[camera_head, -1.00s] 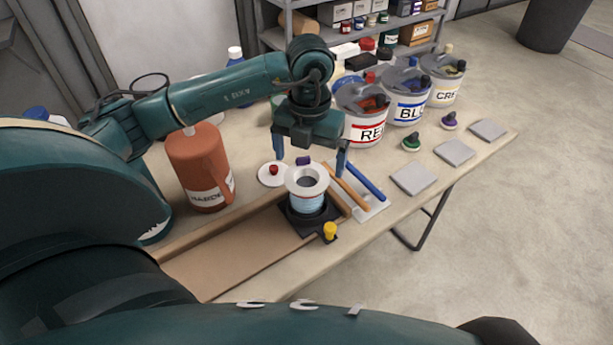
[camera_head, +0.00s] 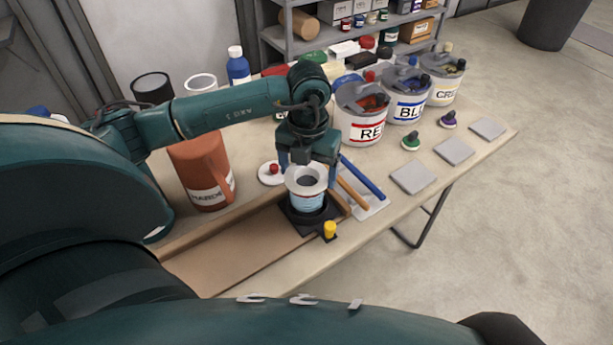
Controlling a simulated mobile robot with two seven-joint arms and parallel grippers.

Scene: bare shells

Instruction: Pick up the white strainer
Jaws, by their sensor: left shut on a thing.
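The white strainer (camera_head: 306,175) is a wide funnel-like ring with a dark centre. It sits on top of a small can with a pale blue band (camera_head: 307,202), which stands on a black base (camera_head: 303,220). My left gripper (camera_head: 307,170) reaches down over it from behind, with its blue fingers at either side of the strainer's rim, shut on it. The strainer still appears level and on the can; I cannot see a gap below it. My right gripper is not in view.
An orange-brown jug (camera_head: 202,172) stands to the left. Buckets labelled RE (camera_head: 362,115), BLU (camera_head: 406,100) and CR (camera_head: 447,85) stand behind right. A blue-handled tool (camera_head: 362,177) lies close right of the can. Grey square plates (camera_head: 413,178) lie along the right edge.

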